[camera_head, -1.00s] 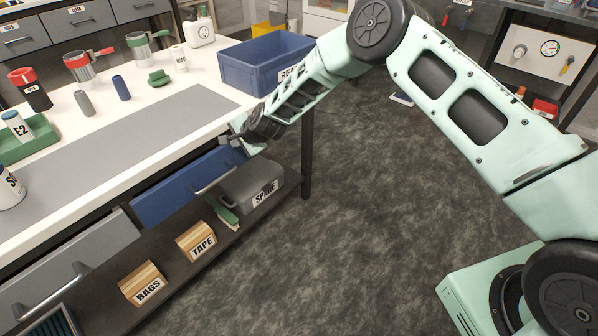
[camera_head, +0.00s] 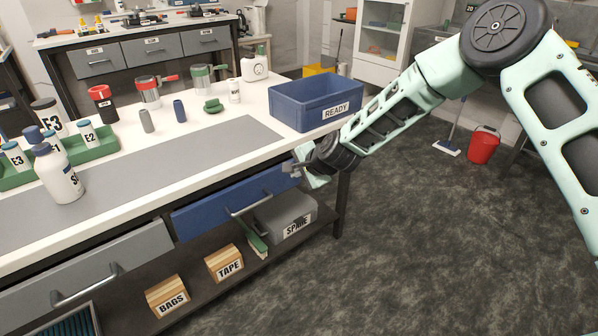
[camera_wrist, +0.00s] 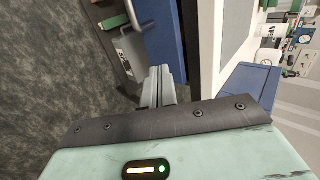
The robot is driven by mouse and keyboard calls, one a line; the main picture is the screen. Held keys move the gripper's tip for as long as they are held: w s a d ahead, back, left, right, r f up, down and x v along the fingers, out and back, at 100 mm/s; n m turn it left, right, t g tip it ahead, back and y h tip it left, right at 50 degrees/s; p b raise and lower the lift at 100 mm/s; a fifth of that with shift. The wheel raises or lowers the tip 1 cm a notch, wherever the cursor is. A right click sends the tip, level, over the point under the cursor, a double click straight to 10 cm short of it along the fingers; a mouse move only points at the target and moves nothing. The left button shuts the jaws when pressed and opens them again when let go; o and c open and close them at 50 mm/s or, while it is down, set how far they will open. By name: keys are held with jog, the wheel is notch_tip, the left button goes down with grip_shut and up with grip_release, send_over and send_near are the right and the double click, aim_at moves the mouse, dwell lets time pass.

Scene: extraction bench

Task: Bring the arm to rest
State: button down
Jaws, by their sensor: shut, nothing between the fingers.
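My gripper (camera_head: 292,168) is at the bench's front edge, close to the right end of the blue drawer (camera_head: 236,203). In the wrist view my gripper (camera_wrist: 161,72) shows its two fingers pressed together with nothing between them. The blue drawer front also shows in the wrist view (camera_wrist: 166,42), just beyond the fingertips. Whether the fingers touch the drawer or bench edge I cannot tell. My arm reaches in from the right, over the floor.
The white bench (camera_head: 205,147) holds a blue READY bin (camera_head: 316,104), a green tray (camera_head: 98,150) and a white bottle (camera_head: 60,178). The lower shelf holds a grey SPARE box (camera_head: 284,218) and wooden TAPE (camera_head: 224,263) and BAGS boxes (camera_head: 167,296).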

jog(key=s+a+r+n+g+p, duration=0.25)
jog(key=s+r+n, duration=0.25)
jog(key=s+r, duration=0.5)
jog(key=s+a+r+n+g+p, duration=0.1)
jog(key=s+r+n+g+p, duration=0.2)
jog(key=s+r+n, duration=0.7)
jog(key=s+d+r+n+h+p, duration=0.1)
jog(key=s+d, duration=0.3)
jog(key=s, duration=0.4)
jog(key=s+d+r+n+g+h+p, duration=0.1)
jog(key=s+d+r+h+p, duration=0.1)
jog(key=s, duration=0.6)
jog(key=s+d+r+n+g+h+p, duration=0.1)
jog(key=s+d+r+p, duration=0.1)
jog(key=s+d, duration=0.4)
jog(key=shift+s+d+r+n+h, duration=0.2)
jog(key=shift+s+r+n+h, duration=0.15)
jog(key=shift+s+r, duration=0.55)
jog(key=shift+s+f, duration=0.15)
